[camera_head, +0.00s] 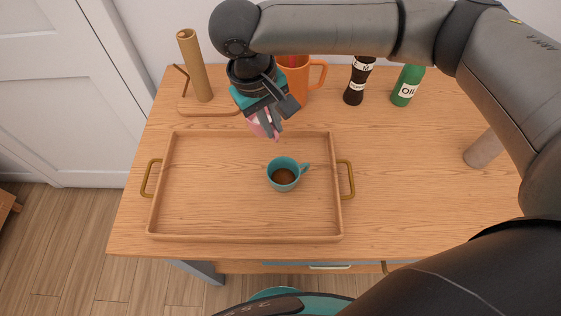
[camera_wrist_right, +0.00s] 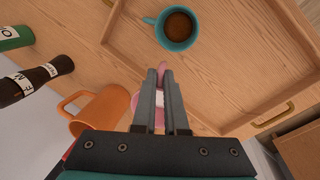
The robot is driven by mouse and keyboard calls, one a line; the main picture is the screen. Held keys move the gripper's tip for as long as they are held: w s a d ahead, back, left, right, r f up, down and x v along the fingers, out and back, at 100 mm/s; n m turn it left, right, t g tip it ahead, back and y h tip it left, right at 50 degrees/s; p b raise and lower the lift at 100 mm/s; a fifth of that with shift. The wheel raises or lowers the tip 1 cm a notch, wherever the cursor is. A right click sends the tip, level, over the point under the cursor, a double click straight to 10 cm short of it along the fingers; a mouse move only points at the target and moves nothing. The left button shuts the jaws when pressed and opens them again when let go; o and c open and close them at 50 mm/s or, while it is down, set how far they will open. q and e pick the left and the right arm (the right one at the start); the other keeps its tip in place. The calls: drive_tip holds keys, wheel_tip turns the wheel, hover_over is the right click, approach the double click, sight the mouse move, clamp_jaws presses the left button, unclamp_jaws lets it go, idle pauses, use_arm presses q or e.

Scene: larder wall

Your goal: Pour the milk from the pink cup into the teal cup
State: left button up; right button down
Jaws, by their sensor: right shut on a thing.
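The teal cup (camera_head: 284,175) stands upright in the wooden tray, right of its middle, with brown liquid inside. It also shows at the top of the right wrist view (camera_wrist_right: 178,27). My right gripper (camera_head: 276,117) is shut on the pink cup (camera_head: 263,127), over the tray's back edge, behind and a little left of the teal cup. The pink cup is mostly hidden by the fingers; pink parts show around them in the right wrist view (camera_wrist_right: 160,72). Its contents and exact tilt cannot be made out. My left gripper is not in view.
The wooden tray (camera_head: 200,236) has brass handles on both sides. Behind it stand an orange mug (camera_head: 297,80), a dark bottle (camera_head: 358,82), a green oil bottle (camera_head: 407,86) and a paper-roll holder (camera_head: 196,66). A beige cylinder (camera_head: 482,150) stands at right. The tray's left half is clear.

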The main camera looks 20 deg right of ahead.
drive_tip(key=a+f+n+p, duration=0.2)
drive_tip(key=a+n+p, duration=0.1)
drive_tip(key=a+p, duration=0.5)
drive_tip(key=s+a+f+n+p, duration=0.1)
drive_tip(key=s+f+p, duration=0.2)
drive_tip(key=s+p, duration=0.5)
drive_tip(key=shift+s+f+t, duration=0.3)
drive_tip(key=shift+s+f, duration=0.05)
drive_tip(key=shift+s, duration=0.25)
drive_tip(key=d+y, duration=0.7)
drive_tip(key=y, duration=0.1)
drive_tip(key=shift+w+d+r+m, duration=0.2)
drive_tip(key=shift+d+r+m, duration=0.05)
drive_tip(key=shift+r+m, duration=0.1)
drive_tip(key=shift+d+y, duration=0.1)
drive_tip(key=shift+y, duration=0.3)
